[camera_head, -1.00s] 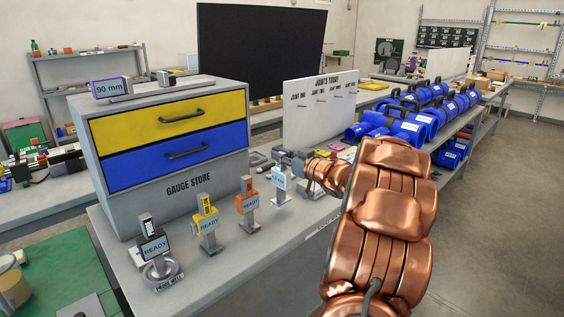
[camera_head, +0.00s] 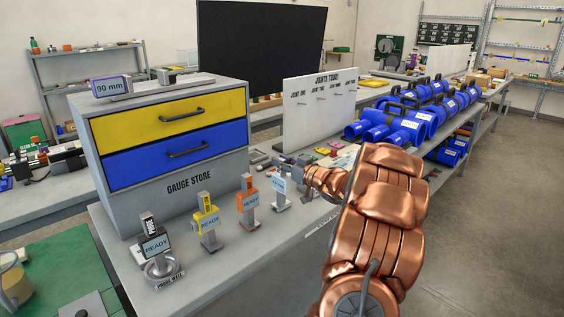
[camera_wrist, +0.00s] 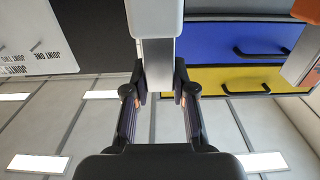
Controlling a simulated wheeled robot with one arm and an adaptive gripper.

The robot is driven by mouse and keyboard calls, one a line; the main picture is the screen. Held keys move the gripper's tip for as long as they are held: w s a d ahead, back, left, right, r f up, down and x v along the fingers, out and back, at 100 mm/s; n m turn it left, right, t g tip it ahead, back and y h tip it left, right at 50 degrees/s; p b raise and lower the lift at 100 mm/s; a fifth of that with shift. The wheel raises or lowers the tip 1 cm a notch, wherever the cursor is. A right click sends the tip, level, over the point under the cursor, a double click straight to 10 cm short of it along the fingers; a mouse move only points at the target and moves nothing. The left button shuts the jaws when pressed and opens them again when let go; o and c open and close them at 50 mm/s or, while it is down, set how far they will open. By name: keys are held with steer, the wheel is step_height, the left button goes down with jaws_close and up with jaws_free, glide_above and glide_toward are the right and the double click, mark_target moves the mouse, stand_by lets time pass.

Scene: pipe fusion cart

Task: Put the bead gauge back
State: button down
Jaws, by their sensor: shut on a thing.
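A white gauge with a READY tag (camera_head: 281,186) stands upright at the right end of a row on the grey bench. My gripper (camera_wrist: 159,88) is shut on a grey upright bar (camera_wrist: 158,65) joined to a white body (camera_wrist: 155,18), which looks like this gauge. In the head view my gripper (camera_head: 287,164) is small and partly hidden at the gauge's top. No readable label names the bead gauge. The gauge store (camera_head: 172,205) stands behind the row, with its yellow drawer (camera_head: 165,120) and blue drawer (camera_head: 175,155) shut.
Orange (camera_head: 248,203), yellow (camera_head: 207,222) and dark (camera_head: 152,243) READY gauges stand to the left, close together. The dark one is at the probe well (camera_head: 163,270). A 90 mm block (camera_head: 110,88) lies on the store.

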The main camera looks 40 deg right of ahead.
steer(key=c, duration=1)
jaws_free()
steer(key=shift+o, duration=0.2)
steer(key=shift+r, duration=0.15)
steer(key=shift+s, duration=0.4)
steer(key=s+b, duration=0.1)
steer(key=s, duration=1)
steer(key=shift+s+a, duration=0.1)
